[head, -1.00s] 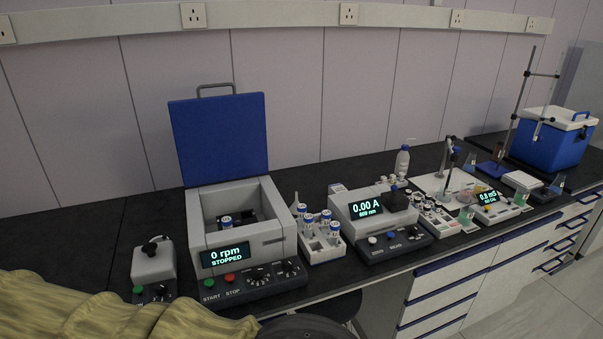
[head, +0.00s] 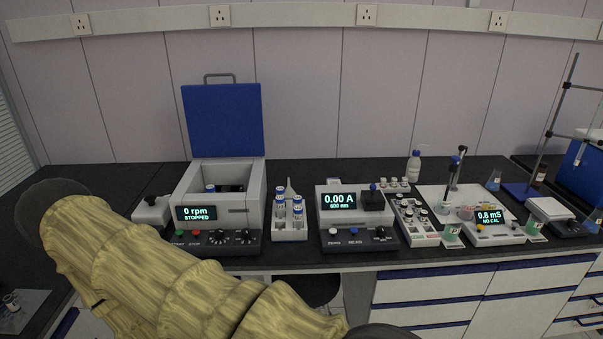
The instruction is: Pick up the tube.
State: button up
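Several tubes with blue caps stand upright in a white rack (head: 289,232) on the bench, right of the centrifuge. One of these tubes (head: 298,217) is at the rack's front right. Another blue-capped tube (head: 211,188) shows inside the open centrifuge (head: 250,200), whose blue lid (head: 222,120) is raised. The centrifuge display reads 0 rpm, STOPPED. I cannot tell which tube the task means. My arm, in a yellowish sleeve, crosses the lower left in front of the bench. My gripper is not in view.
A photometer (head: 341,222) reading 0.00 A stands right of the rack. Further right are a vial tray (head: 418,238), a wash bottle (head: 414,167), a meter (head: 488,232), and a stand (head: 560,120). A dark stool (head: 318,290) sits under the bench. The black bench top behind the devices is mostly clear.

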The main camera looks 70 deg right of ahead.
aim_at(280, 198)
jog(key=z, duration=1.3)
